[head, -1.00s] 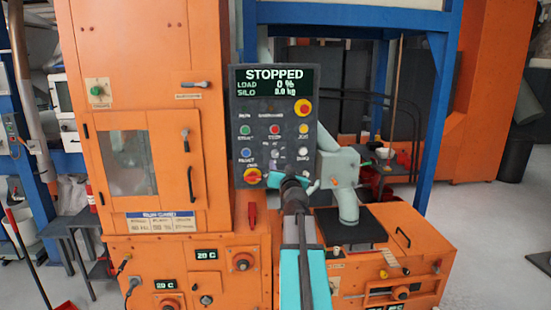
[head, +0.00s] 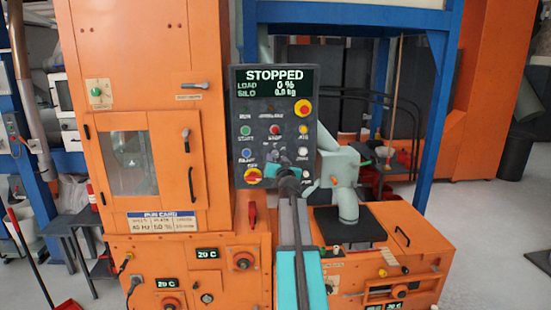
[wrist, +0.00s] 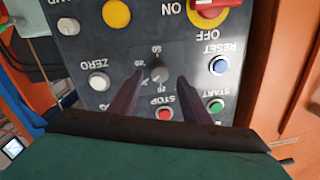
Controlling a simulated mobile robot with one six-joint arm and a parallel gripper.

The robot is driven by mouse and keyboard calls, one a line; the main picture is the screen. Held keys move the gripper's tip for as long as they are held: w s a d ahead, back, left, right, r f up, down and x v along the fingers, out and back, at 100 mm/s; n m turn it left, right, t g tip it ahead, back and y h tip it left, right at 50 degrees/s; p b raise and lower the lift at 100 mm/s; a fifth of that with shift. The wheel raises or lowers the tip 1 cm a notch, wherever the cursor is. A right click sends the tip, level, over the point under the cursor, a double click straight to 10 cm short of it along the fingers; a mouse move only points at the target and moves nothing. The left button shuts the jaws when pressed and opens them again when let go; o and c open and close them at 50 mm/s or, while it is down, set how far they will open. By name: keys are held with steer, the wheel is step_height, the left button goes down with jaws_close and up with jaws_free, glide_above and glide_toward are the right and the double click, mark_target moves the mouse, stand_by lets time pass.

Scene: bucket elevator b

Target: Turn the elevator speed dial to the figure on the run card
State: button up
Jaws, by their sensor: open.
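The speed dial (wrist: 158,73) is a small dark knob on the grey control panel (head: 237,120), ringed by white figures that appear upside down in the wrist view. My gripper (wrist: 157,88) is open, with one dark finger on each side of the dial. I see gaps beside the knob and cannot tell how far the fingertips are from the panel face. In the head view, my gripper (head: 283,172) is in front of the panel's lower middle. The run card (head: 162,222) is on the orange cabinet; it seems to read 45 Hz and 50 %, blurred.
The panel display (head: 273,80) reads STOPPED, load 0 %, silo 0.0 kg. Close around the dial are the red stop button (wrist: 164,114), green start button (wrist: 216,106), blue reset button (wrist: 219,65) and white zero button (wrist: 99,81). A red-yellow switch (wrist: 208,10) is farther off.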

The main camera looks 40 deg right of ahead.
mark_target(275, 154)
steer(key=shift+x, duration=1.15)
steer(key=c, duration=0.8)
steer(key=shift+a, duration=0.3)
steer(key=shift+c, duration=1.2)
steer(key=shift+d+f, duration=0.1)
steer(key=shift+d, duration=0.1)
